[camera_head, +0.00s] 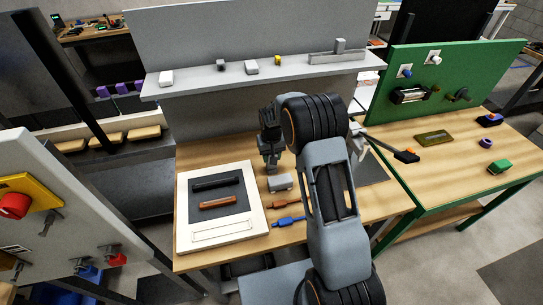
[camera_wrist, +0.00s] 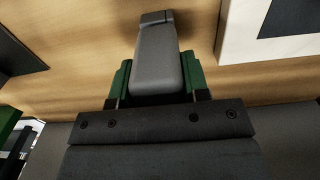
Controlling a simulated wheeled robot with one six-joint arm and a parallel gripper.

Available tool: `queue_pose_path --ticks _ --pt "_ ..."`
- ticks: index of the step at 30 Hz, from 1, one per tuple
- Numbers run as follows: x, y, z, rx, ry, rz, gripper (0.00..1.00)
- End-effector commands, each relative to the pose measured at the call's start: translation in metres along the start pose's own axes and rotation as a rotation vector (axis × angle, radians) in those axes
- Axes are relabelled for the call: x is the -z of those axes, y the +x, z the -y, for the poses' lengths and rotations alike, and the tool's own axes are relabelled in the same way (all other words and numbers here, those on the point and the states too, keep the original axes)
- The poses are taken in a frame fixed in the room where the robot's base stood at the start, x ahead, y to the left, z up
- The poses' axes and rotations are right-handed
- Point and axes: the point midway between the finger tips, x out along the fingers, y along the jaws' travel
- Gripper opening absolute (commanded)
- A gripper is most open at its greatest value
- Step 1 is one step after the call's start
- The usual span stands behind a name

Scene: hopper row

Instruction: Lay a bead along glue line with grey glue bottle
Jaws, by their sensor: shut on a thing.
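My gripper (camera_head: 270,163) is over the wooden bench, just right of the white-framed board. In the wrist view its green-sided fingers (camera_wrist: 158,80) are shut on the grey glue bottle (camera_wrist: 157,52), a smooth grey body with a darker end at the top of that view. A small light grey block (camera_head: 280,182) shows just below the gripper in the head view; I cannot tell whether it is the held bottle. The white-framed board (camera_head: 254,202) carries a dark panel with a black bar (camera_head: 217,183) and a brown bar (camera_head: 217,202). I cannot clearly make out the glue line.
An orange-brown tool (camera_head: 278,204) and a blue tool (camera_head: 287,222) lie on the bench right of the board. A grey shelf (camera_head: 205,83) with small items runs behind. A green-framed bench (camera_head: 455,160) stands to the right. A panel with a red button (camera_head: 14,205) is at left.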

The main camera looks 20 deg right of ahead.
Motion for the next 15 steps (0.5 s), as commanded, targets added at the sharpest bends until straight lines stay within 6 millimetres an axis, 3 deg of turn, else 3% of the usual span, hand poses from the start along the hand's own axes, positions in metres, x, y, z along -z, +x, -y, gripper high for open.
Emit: queue_pose_path --ticks 15 --pt "0.000 -0.044 0.000 0.000 0.000 -0.002 0.16"
